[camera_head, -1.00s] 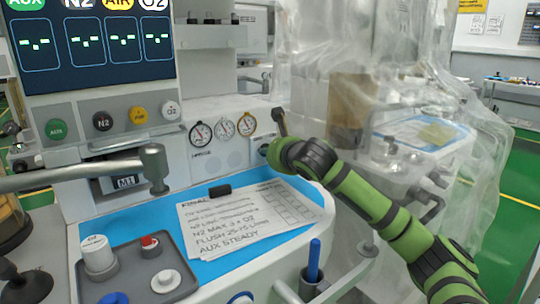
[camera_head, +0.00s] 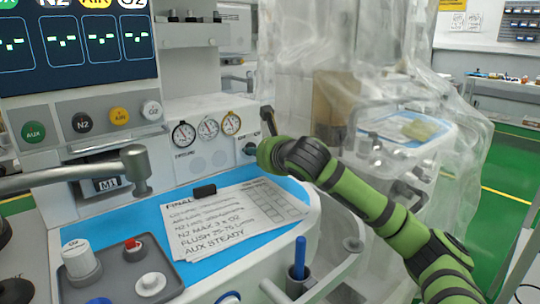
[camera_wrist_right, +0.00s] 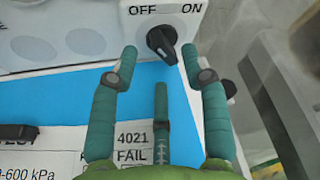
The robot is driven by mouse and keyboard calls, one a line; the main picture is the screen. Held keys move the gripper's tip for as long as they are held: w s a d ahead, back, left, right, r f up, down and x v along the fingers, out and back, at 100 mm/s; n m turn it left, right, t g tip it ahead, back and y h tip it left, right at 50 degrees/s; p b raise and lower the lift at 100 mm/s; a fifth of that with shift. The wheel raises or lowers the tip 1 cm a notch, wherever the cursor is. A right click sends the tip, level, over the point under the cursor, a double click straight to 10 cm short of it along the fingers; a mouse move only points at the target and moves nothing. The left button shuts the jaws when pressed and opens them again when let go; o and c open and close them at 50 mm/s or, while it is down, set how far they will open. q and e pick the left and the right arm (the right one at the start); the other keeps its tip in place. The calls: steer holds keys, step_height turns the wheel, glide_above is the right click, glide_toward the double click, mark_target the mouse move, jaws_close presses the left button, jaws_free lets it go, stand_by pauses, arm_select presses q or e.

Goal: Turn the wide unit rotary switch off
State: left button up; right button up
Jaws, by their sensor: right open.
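The wide unit's rotary switch (camera_head: 249,149) is a small dark knob on the white front panel, right of the gauges, partly hidden by my right gripper. In the right wrist view it is a black knob (camera_wrist_right: 162,41) on a white plate labelled OFF on the left and ON on the right. The knob's grip is tilted; I cannot tell which label it points to. In the head view my right gripper (camera_head: 268,121) is close to the panel. My left gripper is out of view.
A grey tray (camera_head: 185,276) holds knobs at the front left. A grey rail (camera_head: 80,177) crosses the left. Plastic-draped equipment (camera_head: 385,90) stands close behind my right arm.

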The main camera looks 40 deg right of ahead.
steer(key=v, duration=0.9)
steer(key=shift+s, duration=0.15)
